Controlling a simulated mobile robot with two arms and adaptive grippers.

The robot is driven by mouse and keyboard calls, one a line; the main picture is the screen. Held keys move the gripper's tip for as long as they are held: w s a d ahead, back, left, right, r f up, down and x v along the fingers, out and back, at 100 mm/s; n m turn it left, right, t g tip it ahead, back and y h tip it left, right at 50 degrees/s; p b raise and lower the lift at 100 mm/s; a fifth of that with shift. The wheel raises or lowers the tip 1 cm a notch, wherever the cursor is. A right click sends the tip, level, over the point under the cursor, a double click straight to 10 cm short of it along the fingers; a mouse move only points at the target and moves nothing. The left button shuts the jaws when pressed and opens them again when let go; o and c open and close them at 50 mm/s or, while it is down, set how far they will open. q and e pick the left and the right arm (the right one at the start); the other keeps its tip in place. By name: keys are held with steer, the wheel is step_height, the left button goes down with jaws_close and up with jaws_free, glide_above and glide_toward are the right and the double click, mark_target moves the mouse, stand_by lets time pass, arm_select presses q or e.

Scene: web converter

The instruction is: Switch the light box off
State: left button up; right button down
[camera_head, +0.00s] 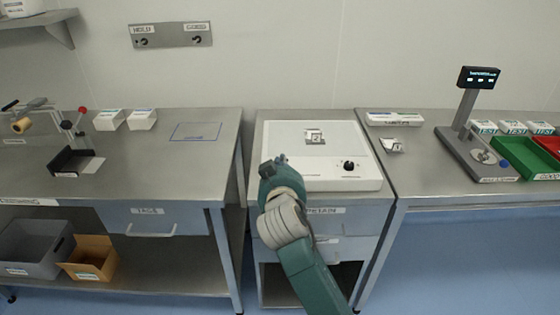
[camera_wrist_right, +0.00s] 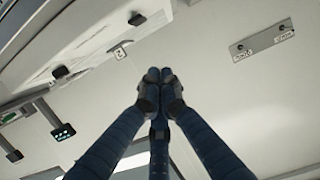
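The light box (camera_head: 285,165) is a white, flat-topped panel on the middle table. A black knob (camera_head: 348,165) sits at its front right, and a small printed packet (camera_head: 314,136) lies on its upper part. I cannot tell whether the box is lit. My right gripper (camera_head: 273,164) is at the box's front left edge, left of the knob and apart from it. The knob also shows in that view (camera_wrist_right: 137,18). My left gripper is not in view.
A scale with a display post (camera_head: 478,77) and a green tray (camera_head: 540,165) stand on the right table. A small packet (camera_head: 391,145) lies right of the light box. The left table holds a stand (camera_head: 75,160) and white boxes (camera_head: 142,119). A hook plate (camera_head: 170,35) is on the wall.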

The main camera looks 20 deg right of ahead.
steer(key=p+x, duration=0.2)
steer(key=x, duration=0.8)
step_height(320, 180, down, 3)
steer(key=shift+w+r+p, duration=0.1)
steer(key=shift+r+p, duration=0.1)
steer(key=shift+p, duration=0.2)
steer(key=shift+f, duration=0.8)
